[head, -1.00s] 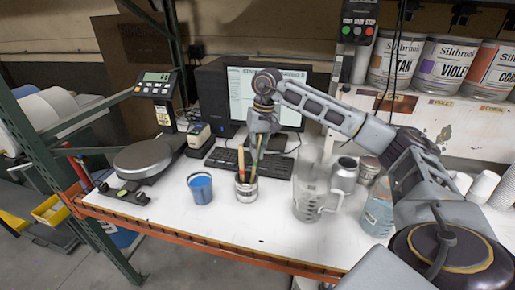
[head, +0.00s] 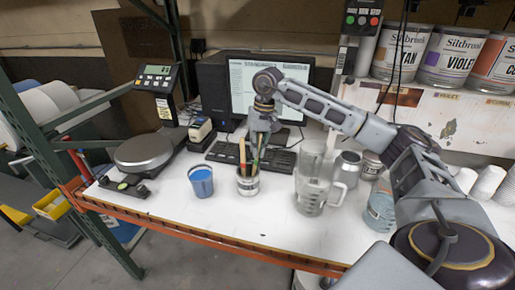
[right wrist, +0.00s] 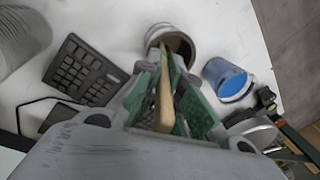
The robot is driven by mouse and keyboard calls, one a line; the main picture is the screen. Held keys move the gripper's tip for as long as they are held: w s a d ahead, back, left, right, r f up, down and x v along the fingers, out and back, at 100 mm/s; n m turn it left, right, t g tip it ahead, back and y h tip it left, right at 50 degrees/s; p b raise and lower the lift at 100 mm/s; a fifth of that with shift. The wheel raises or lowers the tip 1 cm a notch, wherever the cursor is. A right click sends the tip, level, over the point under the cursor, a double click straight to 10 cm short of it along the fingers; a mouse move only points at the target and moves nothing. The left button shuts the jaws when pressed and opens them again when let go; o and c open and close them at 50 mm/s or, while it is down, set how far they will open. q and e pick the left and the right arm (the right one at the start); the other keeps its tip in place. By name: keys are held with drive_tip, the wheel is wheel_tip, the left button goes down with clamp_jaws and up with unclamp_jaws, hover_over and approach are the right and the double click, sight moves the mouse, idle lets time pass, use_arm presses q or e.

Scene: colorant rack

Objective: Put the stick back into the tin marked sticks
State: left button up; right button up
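The tin (head: 248,187) stands upright on the white table, holding sticks; its label is too small to read. It also shows in the right wrist view (right wrist: 176,38), with its mouth facing the camera. A light wooden stick (right wrist: 165,100) runs between my right gripper's green pads, its far end at the tin's mouth. My right gripper (right wrist: 165,72) appears shut on this stick. In the head view my right gripper (head: 260,133) points down just above the tin. My left gripper is not in view.
A blue-filled cup (head: 201,183) stands left of the tin and a clear jug (head: 312,185) right of it. A keyboard (head: 270,160) lies behind. A scale (head: 143,152) is at the left. A jar (head: 345,168) and another clear container (head: 380,208) stand right. The table's front strip is clear.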

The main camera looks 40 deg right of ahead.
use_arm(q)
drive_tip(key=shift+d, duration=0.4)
use_arm(e)
drive_tip(key=o, duration=0.5)
drive_tip(key=shift+c, duration=0.2)
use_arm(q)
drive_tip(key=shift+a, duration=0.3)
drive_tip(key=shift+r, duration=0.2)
use_arm(e)
drive_tip(key=shift+r, duration=0.25)
